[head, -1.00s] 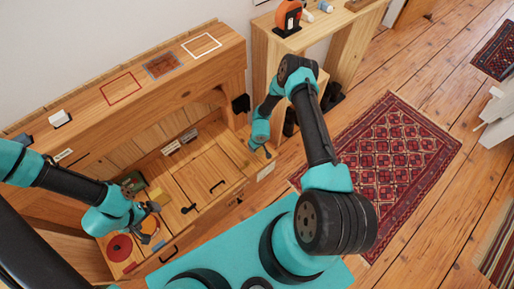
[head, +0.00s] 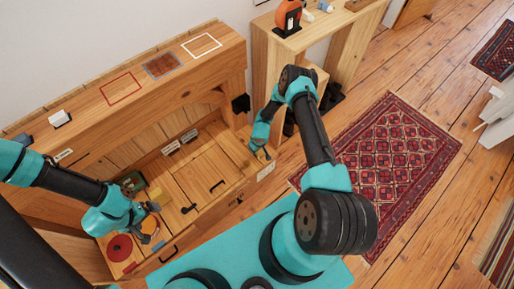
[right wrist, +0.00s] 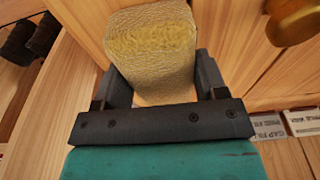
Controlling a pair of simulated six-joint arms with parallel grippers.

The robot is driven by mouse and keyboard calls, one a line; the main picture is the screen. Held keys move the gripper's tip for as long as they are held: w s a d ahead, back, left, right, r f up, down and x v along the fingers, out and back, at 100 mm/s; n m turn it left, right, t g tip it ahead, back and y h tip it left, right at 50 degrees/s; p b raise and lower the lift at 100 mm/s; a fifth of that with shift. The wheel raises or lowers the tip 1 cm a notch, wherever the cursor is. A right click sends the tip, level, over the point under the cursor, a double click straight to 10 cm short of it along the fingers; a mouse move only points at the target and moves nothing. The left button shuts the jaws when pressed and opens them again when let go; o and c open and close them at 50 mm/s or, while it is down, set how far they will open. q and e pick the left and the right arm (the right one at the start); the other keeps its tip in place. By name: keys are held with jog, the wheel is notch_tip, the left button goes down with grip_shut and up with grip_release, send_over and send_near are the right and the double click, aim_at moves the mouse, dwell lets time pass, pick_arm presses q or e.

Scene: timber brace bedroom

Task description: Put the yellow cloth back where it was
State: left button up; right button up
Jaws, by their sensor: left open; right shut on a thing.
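The yellow cloth (right wrist: 150,45) is a folded, textured pad between the fingers of my right gripper (right wrist: 155,85) in the right wrist view. In the head view, my right gripper (head: 262,154) is at the right end of the wooden bench, with a small bit of yellow at its tip. The cloth's underside and any contact below it are hidden. My left gripper (head: 151,210) is open at the left part of the bench, close to an orange item (head: 149,226). I cannot tell whether it touches that item.
A lidded panel with black handles (head: 217,187) fills the bench middle. The raised shelf has red (head: 121,88) and white (head: 201,44) outlines. A brass knob (right wrist: 294,20) is near the right gripper.

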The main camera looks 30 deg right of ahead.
jog(key=shift+f, duration=0.15)
jog(key=o, duration=0.8)
jog(key=shift+o, duration=0.2)
notch_tip(320, 180, up, 12)
jog(key=s, duration=0.1)
jog(key=shift+s+d, duration=0.2)
jog(key=shift+s, duration=0.15)
jog(key=s+a+r+m+y, duration=0.1)
jog(key=s+a+r+m, duration=0.1)
jog(key=s+a+r, duration=0.3)
jog(key=s+a+r+m+g+y, duration=0.1)
jog(key=s+a+r+y, duration=0.1)
jog(key=s+a+r, duration=0.4)
jog(key=s+r, duration=0.5)
jog(key=r, duration=0.1)
jog(key=shift+s+r+m, duration=0.15)
jog(key=shift+r+m, duration=0.2)
jog(key=shift+m, duration=0.05)
